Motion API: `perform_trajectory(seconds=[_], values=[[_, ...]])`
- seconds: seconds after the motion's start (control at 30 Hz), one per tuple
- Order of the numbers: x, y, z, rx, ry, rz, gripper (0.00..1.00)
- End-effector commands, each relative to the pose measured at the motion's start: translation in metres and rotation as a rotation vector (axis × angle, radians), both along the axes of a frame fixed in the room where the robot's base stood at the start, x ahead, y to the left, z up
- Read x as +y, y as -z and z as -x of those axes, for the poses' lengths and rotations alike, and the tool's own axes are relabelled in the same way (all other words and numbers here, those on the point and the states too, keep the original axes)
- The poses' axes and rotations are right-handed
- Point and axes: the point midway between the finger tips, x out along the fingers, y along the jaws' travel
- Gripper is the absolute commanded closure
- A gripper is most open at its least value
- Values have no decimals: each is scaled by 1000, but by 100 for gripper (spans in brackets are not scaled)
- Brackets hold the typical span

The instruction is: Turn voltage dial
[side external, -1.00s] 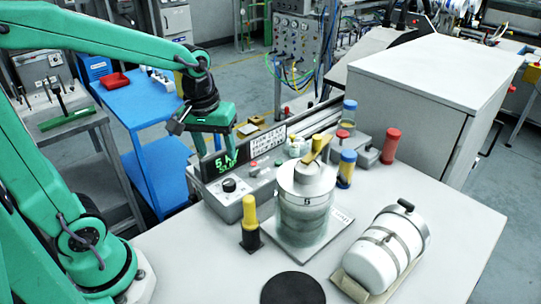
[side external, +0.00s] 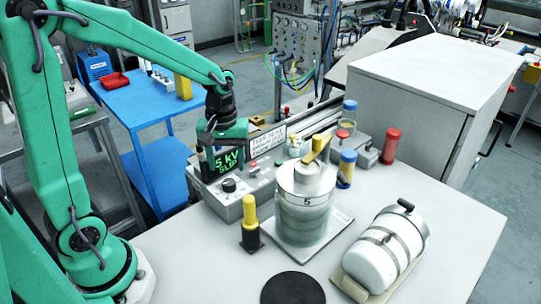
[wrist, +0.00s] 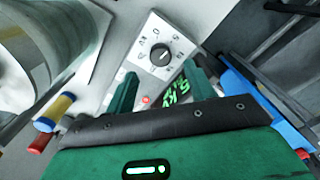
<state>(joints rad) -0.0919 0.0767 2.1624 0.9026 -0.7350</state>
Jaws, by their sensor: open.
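The voltage dial (side external: 229,185) is a round black knob on the pale control box (side external: 236,205). In the wrist view the dial (wrist: 160,55) shows a white pointer line and a ring of small marks, near the upper middle. A display (side external: 228,162) behind the dial reads 5 KV with a second, less clear green line. My gripper (side external: 222,148) is open and empty, above and behind the dial, in front of the display's top. In the wrist view my gripper's two green fingers (wrist: 160,88) stand apart, with the dial beyond them, untouched.
A layered cylinder marked 5 (side external: 305,205) stands right of the control box. A yellow-topped black post (side external: 250,225) stands in front of the box. A strapped white cylinder (side external: 385,250) lies at the right. A black disc (side external: 292,289) lies at the front.

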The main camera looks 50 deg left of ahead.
Motion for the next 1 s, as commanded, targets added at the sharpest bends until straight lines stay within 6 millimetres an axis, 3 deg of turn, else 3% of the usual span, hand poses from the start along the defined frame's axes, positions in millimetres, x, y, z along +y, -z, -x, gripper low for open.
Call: perform_trajectory(seconds=[0.43,0.87,1.0], values=[[0,51,0,3,1,0,46],[0,60,0,0,1,0,46],[0,60,0,0,1,0,70]])
